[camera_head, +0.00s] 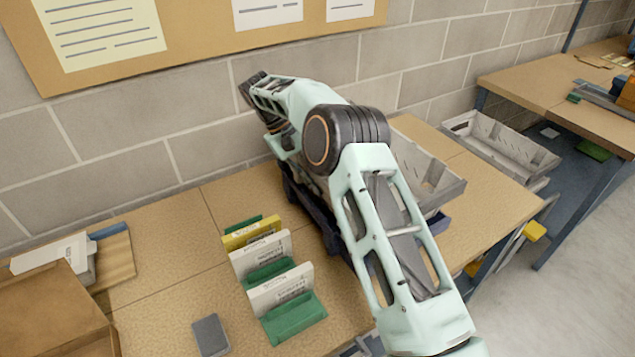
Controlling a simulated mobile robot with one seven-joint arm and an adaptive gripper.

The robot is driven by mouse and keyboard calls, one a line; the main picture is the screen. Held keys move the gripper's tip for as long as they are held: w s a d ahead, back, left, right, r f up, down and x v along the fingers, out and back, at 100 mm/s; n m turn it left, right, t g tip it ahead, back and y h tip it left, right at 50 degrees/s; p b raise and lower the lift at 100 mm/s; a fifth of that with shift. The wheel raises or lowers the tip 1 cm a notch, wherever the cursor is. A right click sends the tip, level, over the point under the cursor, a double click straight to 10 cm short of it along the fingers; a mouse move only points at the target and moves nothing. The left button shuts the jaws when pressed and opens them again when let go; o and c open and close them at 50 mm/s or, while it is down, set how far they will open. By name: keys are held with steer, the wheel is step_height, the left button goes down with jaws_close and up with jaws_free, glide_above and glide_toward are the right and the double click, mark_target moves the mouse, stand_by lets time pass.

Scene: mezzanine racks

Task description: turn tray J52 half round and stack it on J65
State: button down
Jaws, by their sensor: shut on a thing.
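A grey slotted tray (428,170) shows to the right of my forearm on the middle bench; my arm covers much of it. Dark blue walls of another tray (332,236) show below it on both sides of my arm. The grey tray is over the blue one; I cannot tell if it rests fully in it. My gripper (284,150) is at the left, far end of the grey tray, shut on it; its fingertips are mostly hidden by my arm. I cannot read J52 or J65 on any tray.
Green, white and yellow labelled items (270,265) stand in a row left of the trays. A small dark grey block (210,335) lies in front. A cardboard box (50,315) is at the left. A block wall (130,125) closes the back.

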steer(key=shift+f, duration=0.5)
steer(key=c, duration=2.3)
jaws_free()
steer(key=shift+o, duration=0.2)
steer(key=shift+s+f, duration=0.1)
